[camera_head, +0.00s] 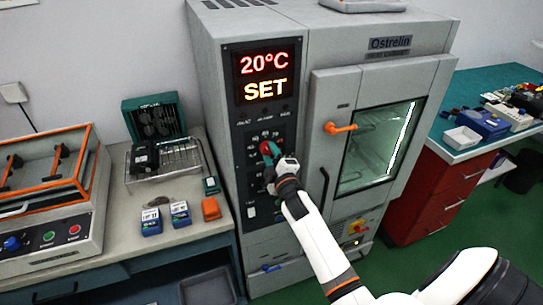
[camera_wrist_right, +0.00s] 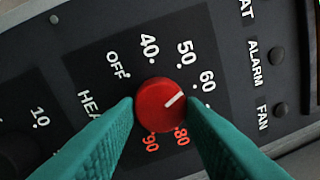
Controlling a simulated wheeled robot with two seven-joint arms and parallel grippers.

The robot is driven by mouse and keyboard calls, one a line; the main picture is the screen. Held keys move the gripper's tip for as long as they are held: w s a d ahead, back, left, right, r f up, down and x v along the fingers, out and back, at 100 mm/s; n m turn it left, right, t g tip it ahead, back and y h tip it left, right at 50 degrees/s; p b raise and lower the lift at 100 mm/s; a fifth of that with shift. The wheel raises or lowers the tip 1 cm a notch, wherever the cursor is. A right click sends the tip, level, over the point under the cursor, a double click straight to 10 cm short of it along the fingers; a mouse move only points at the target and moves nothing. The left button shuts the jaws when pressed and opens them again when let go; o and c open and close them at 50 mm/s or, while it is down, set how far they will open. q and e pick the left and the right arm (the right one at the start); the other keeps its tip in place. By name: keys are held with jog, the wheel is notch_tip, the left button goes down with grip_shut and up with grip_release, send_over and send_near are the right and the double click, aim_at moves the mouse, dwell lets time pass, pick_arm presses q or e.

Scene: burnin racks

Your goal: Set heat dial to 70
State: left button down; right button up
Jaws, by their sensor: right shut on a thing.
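The heat dial, a round red knob (camera_wrist_right: 160,104), sits on the dark control panel (camera_head: 281,126) of the grey Ostrelin cabinet. In the right wrist view its white pointer line aims up and right, at about the 60 mark. The scale around it shows OFF, 40, 50, 60, 80 and 90; the spot between 60 and 80 is partly covered by a finger. My right gripper (camera_head: 270,151) is shut on the red knob, one green finger on each side. The display (camera_head: 265,77) reads 20°C SET. My left gripper is not in view.
Other small knobs lie close around the dial, with ALARM and FAN buttons (camera_wrist_right: 279,109) to the right. The cabinet door has an orange handle (camera_head: 340,128). A bench on the left holds a rack (camera_head: 180,158) and small blue boxes (camera_head: 151,222).

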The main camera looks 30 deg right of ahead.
jog(key=m, duration=0.6)
jog(key=shift+a+h+p, duration=0.1)
jog(key=shift+h+p, duration=0.2)
jog(key=m+p, duration=0.1)
jog(key=m, duration=0.5)
jog(key=shift+a+f+m+g, duration=0.1)
jog(key=shift+m+g, duration=0.2)
jog(key=shift+g, duration=0.1)
jog(key=o, duration=1)
jog(key=b+v, duration=0.3)
jog(key=v, duration=0.9)
jog(key=shift+a, duration=0.1)
